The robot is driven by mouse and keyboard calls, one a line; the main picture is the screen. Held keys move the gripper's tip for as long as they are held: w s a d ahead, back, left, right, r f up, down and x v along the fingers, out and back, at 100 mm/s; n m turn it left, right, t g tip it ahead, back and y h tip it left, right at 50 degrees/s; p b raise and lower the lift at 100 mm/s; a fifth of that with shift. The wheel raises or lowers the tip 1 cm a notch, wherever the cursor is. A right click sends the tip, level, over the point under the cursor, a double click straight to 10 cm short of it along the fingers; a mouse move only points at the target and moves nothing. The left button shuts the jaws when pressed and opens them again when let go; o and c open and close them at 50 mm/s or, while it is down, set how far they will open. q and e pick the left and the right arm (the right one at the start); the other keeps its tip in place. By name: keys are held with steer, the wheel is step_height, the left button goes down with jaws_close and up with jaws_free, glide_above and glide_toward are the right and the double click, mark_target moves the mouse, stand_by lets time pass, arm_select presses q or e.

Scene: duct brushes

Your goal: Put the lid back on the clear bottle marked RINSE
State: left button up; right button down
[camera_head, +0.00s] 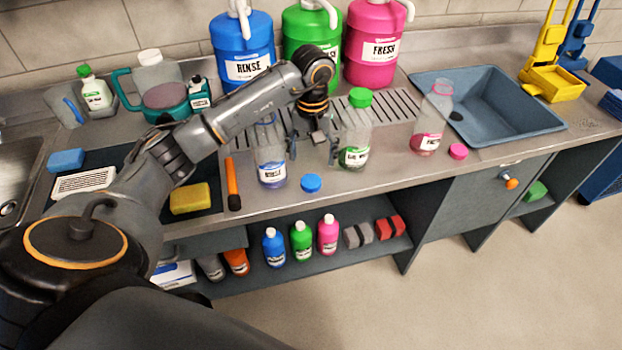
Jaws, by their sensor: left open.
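A clear bottle (271,154) with blue liquid and a small label, which seems to read RINSE, stands upright and open on the counter. A blue lid (311,183) lies on the counter to its right, nearer the front edge. My left gripper (313,148) points down between this bottle and the green-lidded one, behind the blue lid. Its fingers are spread and nothing shows between them. From this view I cannot tell whether a finger touches either bottle. My right gripper is not in view.
A clear bottle (355,140) wearing a green lid stands right of the gripper. An open pink-liquid bottle (428,125) has a pink lid (458,151) beside it. Large blue (243,45), green and pink jugs stand behind. An orange-handled tool (233,184) and yellow sponge (190,198) lie left.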

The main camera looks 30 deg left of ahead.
mark_target(311, 180)
arm_select(q)
step_height(311, 180, down, 2)
steer(key=shift+f, duration=0.35)
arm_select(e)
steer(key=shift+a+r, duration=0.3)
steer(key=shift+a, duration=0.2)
arm_select(q)
steer(key=shift+f, duration=0.1)
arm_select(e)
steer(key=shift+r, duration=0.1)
arm_select(q)
steer(key=shift+s+f+p, duration=0.1)
steer(key=shift+f+p, duration=0.2)
steer(key=shift+p, duration=0.25)
step_height(311, 180, down, 4)
steer(key=shift+a+r+p, duration=0.1)
steer(key=shift+r+p, duration=0.05)
steer(key=shift+p, duration=0.6)
steer(key=shift+f, duration=0.4)
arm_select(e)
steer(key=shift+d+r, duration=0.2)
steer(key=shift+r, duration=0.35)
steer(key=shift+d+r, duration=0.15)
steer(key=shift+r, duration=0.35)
